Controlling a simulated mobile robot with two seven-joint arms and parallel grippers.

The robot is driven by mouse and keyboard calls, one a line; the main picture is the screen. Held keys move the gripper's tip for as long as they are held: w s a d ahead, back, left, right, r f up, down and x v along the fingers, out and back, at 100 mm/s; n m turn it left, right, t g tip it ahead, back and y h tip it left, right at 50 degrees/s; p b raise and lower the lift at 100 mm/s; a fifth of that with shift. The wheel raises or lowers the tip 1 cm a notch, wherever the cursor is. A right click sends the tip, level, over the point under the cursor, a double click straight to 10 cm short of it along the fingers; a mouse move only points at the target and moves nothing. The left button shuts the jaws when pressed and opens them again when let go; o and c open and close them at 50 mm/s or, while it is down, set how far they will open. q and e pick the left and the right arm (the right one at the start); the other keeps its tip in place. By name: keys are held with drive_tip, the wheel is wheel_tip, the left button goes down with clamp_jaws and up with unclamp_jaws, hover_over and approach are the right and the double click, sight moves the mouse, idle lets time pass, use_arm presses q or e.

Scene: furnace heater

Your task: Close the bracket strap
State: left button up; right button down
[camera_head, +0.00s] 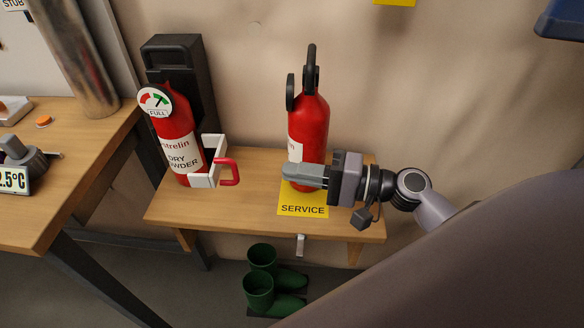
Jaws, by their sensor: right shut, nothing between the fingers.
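A black bracket (191,72) stands against the wall at the left end of the wooden shelf. A red extinguisher labelled dry powder (180,132) with a round gauge stands in front of it. The white strap (206,179) with a red handle (231,172) sticks out at this extinguisher's right side and does not cross its front label. My right gripper (286,175) comes in from the right, shut and empty. It points left, in front of the second extinguisher's lower body, and is apart from the red handle. My left gripper is out of view.
The second red extinguisher (309,124) stands on the shelf (254,210) behind my right gripper, by a yellow service sign (303,202). A wooden table (82,150) is at the left. Green boots (259,290) stand on the floor below.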

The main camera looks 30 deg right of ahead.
sight(219, 160)
drive_tip(key=p+x, duration=0.1)
drive_tip(key=x, duration=0.7)
drive_tip(key=shift+p, duration=0.3)
